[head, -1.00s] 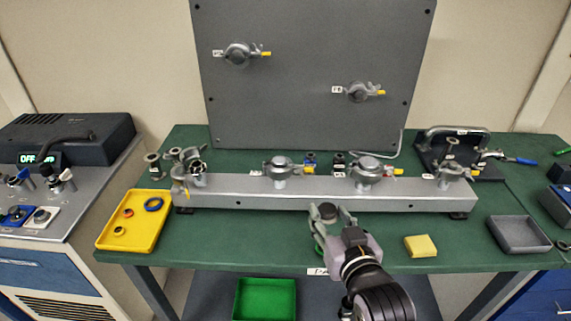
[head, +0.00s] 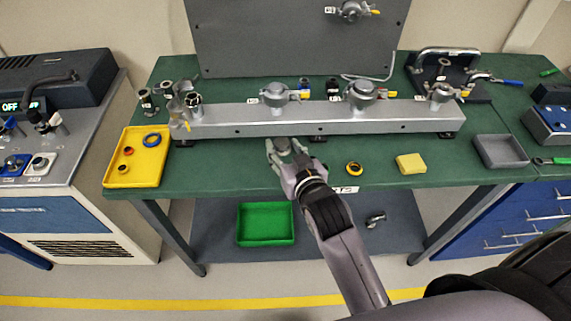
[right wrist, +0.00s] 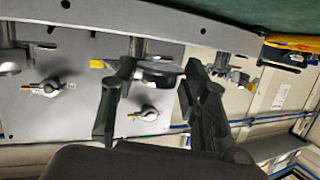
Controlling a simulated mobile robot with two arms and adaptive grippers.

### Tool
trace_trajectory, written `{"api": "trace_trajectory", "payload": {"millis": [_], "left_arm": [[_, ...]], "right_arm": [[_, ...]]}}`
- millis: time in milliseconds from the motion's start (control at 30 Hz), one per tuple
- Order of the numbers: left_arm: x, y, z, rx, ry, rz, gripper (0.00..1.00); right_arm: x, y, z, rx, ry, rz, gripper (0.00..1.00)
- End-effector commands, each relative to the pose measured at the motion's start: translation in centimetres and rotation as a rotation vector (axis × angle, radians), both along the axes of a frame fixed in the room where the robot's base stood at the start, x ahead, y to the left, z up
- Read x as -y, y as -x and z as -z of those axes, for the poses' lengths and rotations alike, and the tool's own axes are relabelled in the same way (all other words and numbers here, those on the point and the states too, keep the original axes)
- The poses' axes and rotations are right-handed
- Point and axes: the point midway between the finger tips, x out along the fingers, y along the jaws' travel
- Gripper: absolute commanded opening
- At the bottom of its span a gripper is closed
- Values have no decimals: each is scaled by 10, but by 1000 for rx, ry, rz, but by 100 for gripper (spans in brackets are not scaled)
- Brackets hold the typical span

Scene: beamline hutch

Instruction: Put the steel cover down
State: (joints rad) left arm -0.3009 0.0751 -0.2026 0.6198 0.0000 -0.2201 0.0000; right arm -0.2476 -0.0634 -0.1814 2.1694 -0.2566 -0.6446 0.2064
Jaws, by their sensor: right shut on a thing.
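The steel cover (head: 284,144) is a small, dark grey round piece. My right gripper (head: 281,151) is shut on it, just in front of the grey beam (head: 225,124) on the green table (head: 228,165). In the right wrist view the cover (right wrist: 158,75) is a dark disc between the two fingers of my right gripper (right wrist: 155,82). Whether its underside touches the table cannot be told. My left gripper is not in view.
A yellow tray (head: 123,173) with rings stands on the left. A green bin (head: 266,224) sits on the lower shelf. Clamped fittings stand on the beam.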

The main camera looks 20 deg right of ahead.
Motion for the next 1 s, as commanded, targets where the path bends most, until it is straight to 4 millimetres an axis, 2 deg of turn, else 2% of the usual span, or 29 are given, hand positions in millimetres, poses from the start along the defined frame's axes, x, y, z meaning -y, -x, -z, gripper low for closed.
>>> {"api": "trace_trajectory", "payload": {"millis": [67,267,500,1000], "left_arm": [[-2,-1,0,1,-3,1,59],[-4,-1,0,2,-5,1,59],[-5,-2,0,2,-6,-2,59],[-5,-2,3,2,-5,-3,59]], "right_arm": [[0,1,13,-2,0,0,13],[0,0,30,0,-1,0,13],[0,0,63,0,-2,1,13],[0,0,72,2,-2,1,13]]}}
